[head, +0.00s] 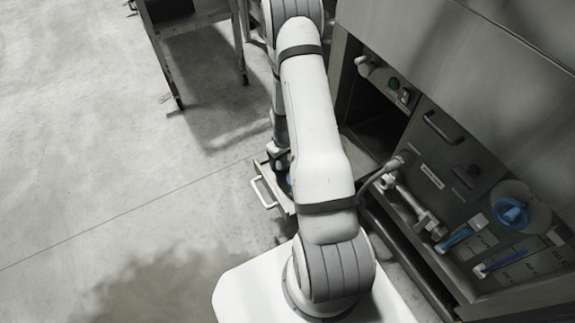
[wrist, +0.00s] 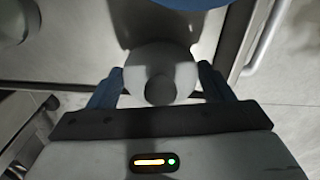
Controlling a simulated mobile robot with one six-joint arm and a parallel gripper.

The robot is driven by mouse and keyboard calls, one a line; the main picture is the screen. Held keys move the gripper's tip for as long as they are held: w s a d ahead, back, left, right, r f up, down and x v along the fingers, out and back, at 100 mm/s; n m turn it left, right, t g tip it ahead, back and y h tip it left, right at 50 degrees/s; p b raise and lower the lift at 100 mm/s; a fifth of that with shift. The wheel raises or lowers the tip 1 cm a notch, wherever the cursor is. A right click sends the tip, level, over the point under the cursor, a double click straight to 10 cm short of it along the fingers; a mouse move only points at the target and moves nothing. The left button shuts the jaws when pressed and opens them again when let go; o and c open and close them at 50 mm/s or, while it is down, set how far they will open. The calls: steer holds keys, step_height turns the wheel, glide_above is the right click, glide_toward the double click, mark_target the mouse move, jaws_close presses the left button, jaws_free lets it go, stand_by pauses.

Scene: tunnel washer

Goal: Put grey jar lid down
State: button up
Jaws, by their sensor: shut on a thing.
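The grey jar lid (wrist: 162,60) is round and pale with a darker round knob in its middle. It sits between the two blue fingers of my gripper (wrist: 161,75) in the wrist view. My gripper is shut on it. The lid appears above a pale drawer floor; I cannot tell whether it touches it. In the head view my arm covers the lid and most of the gripper.
A blue round thing (wrist: 165,17) lies just beyond the lid, cut off by the picture's top. The open drawer has a bar handle (head: 263,193). The washer's panel (head: 440,165) stands to the right. The floor (head: 100,170) at left is clear.

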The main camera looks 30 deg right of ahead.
mark_target(284, 165)
steer(key=shift+f+b, duration=0.5)
steer(key=shift+f, duration=1.25)
steer(key=shift+f, duration=0.15)
steer(key=o, duration=0.9)
steer(key=shift+o, duration=0.2)
